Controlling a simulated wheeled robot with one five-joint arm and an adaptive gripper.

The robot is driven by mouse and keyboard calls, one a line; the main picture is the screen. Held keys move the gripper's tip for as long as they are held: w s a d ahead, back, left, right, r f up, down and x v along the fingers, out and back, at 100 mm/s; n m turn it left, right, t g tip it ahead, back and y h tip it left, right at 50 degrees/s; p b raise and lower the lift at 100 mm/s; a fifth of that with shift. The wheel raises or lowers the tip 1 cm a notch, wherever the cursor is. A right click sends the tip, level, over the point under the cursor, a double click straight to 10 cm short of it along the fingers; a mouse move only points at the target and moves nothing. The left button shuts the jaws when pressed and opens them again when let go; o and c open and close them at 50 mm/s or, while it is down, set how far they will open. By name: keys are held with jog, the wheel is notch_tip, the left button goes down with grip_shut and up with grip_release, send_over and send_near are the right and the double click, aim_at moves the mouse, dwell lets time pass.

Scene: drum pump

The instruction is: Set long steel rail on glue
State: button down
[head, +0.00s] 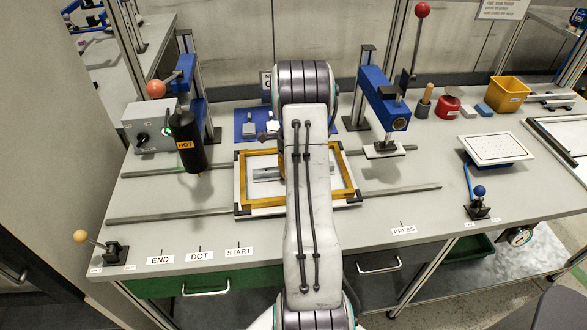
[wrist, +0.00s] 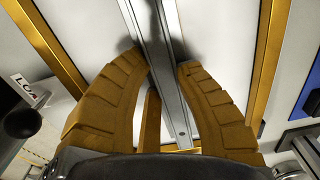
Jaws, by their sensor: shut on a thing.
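The long steel rail (wrist: 174,100) runs lengthwise through the wrist view, between the two tan fingers of my gripper (wrist: 162,60). The fingers are shut on it, one on each side. White panel shows on both sides of the rail, bordered by the yellow frame (wrist: 270,50). A grey metal piece (head: 266,174) shows inside the frame, left of my arm. I see no glue, and cannot tell whether the rail touches the panel.
A black dispenser marked HOT (head: 190,150) hangs left of the frame. A blue press (head: 384,98) stands to the right. A lever with a yellow ball (head: 80,237) is at the front left, and one with a blue ball (head: 480,192) at the right.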

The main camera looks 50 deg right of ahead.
jog(key=shift+f, duration=0.1)
jog(key=c, duration=1)
grip_release()
